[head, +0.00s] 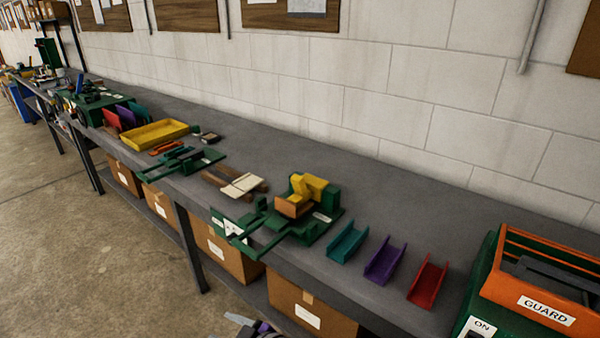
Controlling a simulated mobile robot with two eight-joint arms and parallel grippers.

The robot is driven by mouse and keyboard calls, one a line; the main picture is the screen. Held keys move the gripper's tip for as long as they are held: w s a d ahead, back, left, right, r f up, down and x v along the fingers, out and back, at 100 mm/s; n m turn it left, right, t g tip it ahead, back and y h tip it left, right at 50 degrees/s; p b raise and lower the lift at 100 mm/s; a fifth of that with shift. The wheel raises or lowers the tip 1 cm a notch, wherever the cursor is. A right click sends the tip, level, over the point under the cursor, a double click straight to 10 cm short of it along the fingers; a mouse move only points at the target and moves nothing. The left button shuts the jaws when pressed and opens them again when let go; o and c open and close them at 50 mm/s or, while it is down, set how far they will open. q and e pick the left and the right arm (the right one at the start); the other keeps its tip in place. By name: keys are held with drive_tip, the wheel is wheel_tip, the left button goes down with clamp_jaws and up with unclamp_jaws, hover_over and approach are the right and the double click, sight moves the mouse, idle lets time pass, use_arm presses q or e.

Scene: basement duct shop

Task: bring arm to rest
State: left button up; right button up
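A small grey and dark purple piece shows at the bottom edge of the head view, left of the middle, in front of the bench's lower shelf. It may be part of one of my arms, but too little of it shows to tell which. I can make out no gripper fingers, and nothing is seen held.
A long grey workbench (390,270) runs along a block wall. On it are a green machine with an orange guard (540,285), teal (347,241), purple (385,261) and red (428,283) channels, a green fixture with yellow blocks (310,187), and a yellow tray (152,135). Boxes sit below; the left floor is clear.

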use_arm(q)
drive_tip(key=s+a+m+g+h+p, duration=0.2)
drive_tip(key=s+a+m+h, duration=0.25)
drive_tip(key=s+m, duration=0.2)
drive_tip(key=s+d+r+m+h+p, duration=0.1)
drive_tip(key=s+d+m+h+p, duration=0.1)
drive_tip(key=s+m+h, duration=0.4)
drive_tip(key=shift+s+d+m+h+p, duration=0.35)
drive_tip(key=shift+s+d+m, duration=0.2)
drive_tip(key=shift+s, duration=0.9)
